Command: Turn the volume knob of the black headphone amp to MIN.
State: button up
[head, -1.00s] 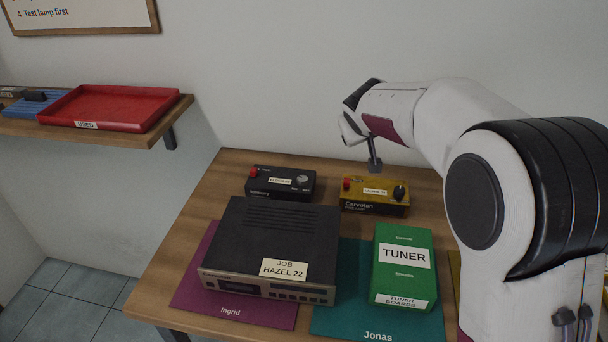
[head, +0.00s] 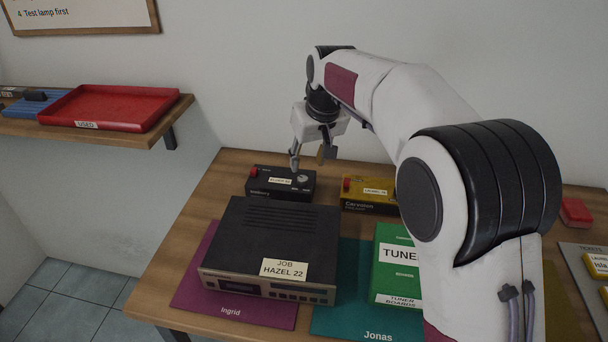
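The black headphone amp (head: 262,188) stands at the back left of the table, with a red button at its left, a white label on top and a silver volume knob (head: 303,179) at its right. The knob's pointer and any MIN mark are too small to read. My gripper (head: 308,164) is above the knob end of the amp, pointing down. Its fingers look spread apart with nothing between them. The left fingertip is near the knob in the picture; I cannot tell whether it touches.
A yellow amp (head: 366,206) stands to the right, its knob hidden behind my arm. A large black hi-fi unit (head: 278,235) stands in front, on a purple mat (head: 225,313). A green tuner box (head: 394,299) is partly covered by my arm. Bare tabletop lies to the left.

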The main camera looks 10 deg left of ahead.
aim_at(303, 179)
jog(key=shift+w+f, duration=0.1)
jog(key=shift+f, duration=0.05)
jog(key=shift+x, duration=3.75)
grip_shut()
